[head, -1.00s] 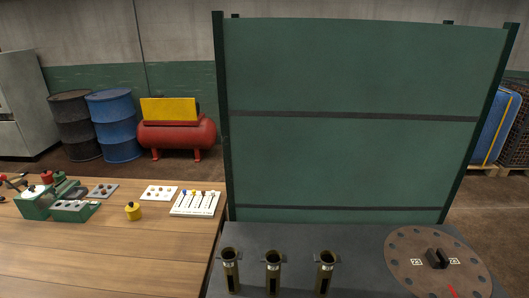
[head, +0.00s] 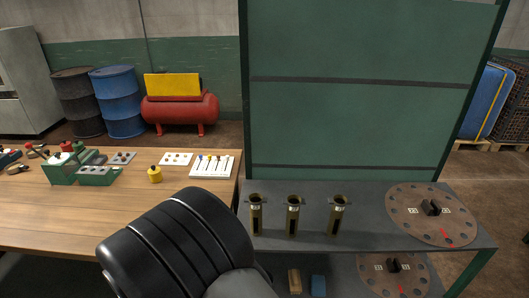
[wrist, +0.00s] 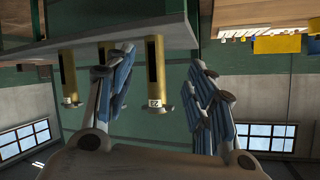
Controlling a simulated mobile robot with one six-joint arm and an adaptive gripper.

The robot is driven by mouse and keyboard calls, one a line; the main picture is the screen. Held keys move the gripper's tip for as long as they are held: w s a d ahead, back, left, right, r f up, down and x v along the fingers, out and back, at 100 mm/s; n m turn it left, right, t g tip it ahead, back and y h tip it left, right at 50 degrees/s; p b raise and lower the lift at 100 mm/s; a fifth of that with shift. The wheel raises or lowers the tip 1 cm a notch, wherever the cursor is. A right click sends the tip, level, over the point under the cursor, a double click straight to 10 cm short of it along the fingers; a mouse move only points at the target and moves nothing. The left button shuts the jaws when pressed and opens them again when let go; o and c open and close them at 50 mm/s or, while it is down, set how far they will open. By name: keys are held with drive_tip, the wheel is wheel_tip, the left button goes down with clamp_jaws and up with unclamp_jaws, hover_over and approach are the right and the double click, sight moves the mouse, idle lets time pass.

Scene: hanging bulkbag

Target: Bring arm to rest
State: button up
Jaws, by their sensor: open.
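My gripper (wrist: 162,60) shows in the wrist view with its two blue-padded fingers spread wide and nothing held between them. In the head view my arm is low in front, and the gripper itself does not show. Three brass tubes stand upright in a row on the dark bench: the left tube (head: 256,215), the middle tube (head: 292,216) and the right tube (head: 337,216). The wrist view is upside down. There a tube marked with a label (wrist: 155,75) appears between the fingers, beyond them, and another tube (wrist: 68,78) is left of them.
The dark bench (head: 365,218) has a green back panel (head: 360,110) and a round drilled plate (head: 400,215) at its right. A lower shelf holds a similar plate (head: 370,275). The wooden table (head: 60,215) on the left carries a yellow pot (head: 154,175) and a white rack (head: 212,173).

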drive_tip(key=w+r+g+y, duration=0.1)
drive_tip(key=w+r+y, duration=0.2)
drive_tip(key=r, duration=0.3)
drive_tip(key=s+d+r+n+g+y, duration=0.1)
drive_tip(key=s+d+r+n+y, duration=0.1)
drive_tip(key=r, duration=0.4)
drive_tip(key=s+d+r+n+g+y, duration=0.1)
drive_tip(key=s+d+r+n+y, duration=0.15)
drive_tip(key=r, duration=0.25)
drive_tip(key=s+d+r+n+g+h, duration=0.2)
drive_tip(key=s+d+g+h, duration=0.1)
drive_tip(key=s+d, duration=1.6)
drive_tip(key=s+g, duration=0.1)
drive_tip(key=s, duration=0.2)
drive_tip(key=shift+r+g, duration=0.4)
